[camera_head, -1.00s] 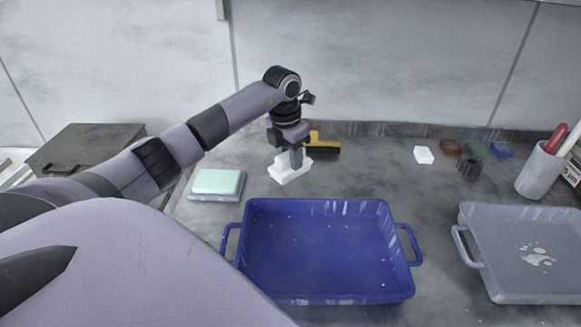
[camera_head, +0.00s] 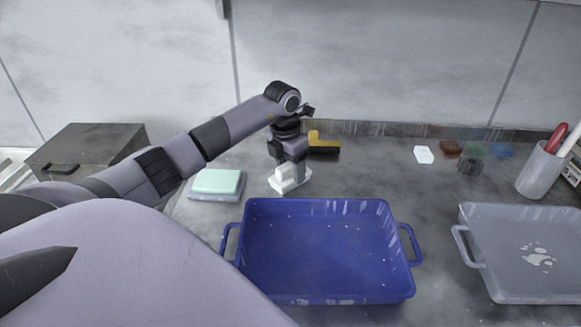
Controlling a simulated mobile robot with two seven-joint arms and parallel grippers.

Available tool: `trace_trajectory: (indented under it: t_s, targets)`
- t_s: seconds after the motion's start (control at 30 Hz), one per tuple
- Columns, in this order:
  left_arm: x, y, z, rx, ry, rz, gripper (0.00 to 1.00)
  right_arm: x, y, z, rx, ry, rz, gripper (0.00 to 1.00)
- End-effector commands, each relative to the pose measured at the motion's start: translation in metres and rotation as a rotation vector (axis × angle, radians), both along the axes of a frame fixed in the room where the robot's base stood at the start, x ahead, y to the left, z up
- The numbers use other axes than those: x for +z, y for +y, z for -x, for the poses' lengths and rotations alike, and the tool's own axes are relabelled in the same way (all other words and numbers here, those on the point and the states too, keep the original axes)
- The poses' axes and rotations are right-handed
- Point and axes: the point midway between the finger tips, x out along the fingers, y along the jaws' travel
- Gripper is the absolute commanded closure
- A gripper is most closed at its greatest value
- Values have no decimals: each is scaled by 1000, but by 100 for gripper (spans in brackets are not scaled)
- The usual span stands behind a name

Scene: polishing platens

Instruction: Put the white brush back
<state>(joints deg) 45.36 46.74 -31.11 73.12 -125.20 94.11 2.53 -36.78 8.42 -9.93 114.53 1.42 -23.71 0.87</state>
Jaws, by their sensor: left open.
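The white brush (camera_head: 291,183) stands base down on the grey counter, behind the back left corner of the blue tray. My left gripper (camera_head: 291,159) points straight down right over it. Its fingers are at the brush's upper part and hide it. The left gripper is open, with the brush still beneath and between its fingers. Whether a finger touches the brush is too small to tell. My right gripper is not in view.
A yellow and black brush (camera_head: 323,148) lies close behind the gripper. A green sponge (camera_head: 217,181) on a dish is to the left. The blue tray (camera_head: 318,298) is in front. A grey tray (camera_head: 520,293) and a cup (camera_head: 538,172) with tools stand right.

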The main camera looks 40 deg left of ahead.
Motion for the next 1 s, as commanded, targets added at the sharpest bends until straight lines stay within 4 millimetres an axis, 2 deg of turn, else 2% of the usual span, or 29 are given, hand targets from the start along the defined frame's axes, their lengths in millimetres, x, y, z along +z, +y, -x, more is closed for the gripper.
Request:
trace_trajectory:
  t_s: [0.17,0.4,0.6,0.8,1.0]
  targets:
    - [23,1,1,-2,-4,-2,43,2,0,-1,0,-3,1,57]
    - [75,1,8,0,-5,-2,43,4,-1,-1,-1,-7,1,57]
    - [108,1,12,-1,-2,-1,43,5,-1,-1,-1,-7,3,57]
    - [121,1,14,0,-1,0,43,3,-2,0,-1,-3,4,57]
    - [121,1,14,0,0,0,43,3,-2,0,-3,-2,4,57]
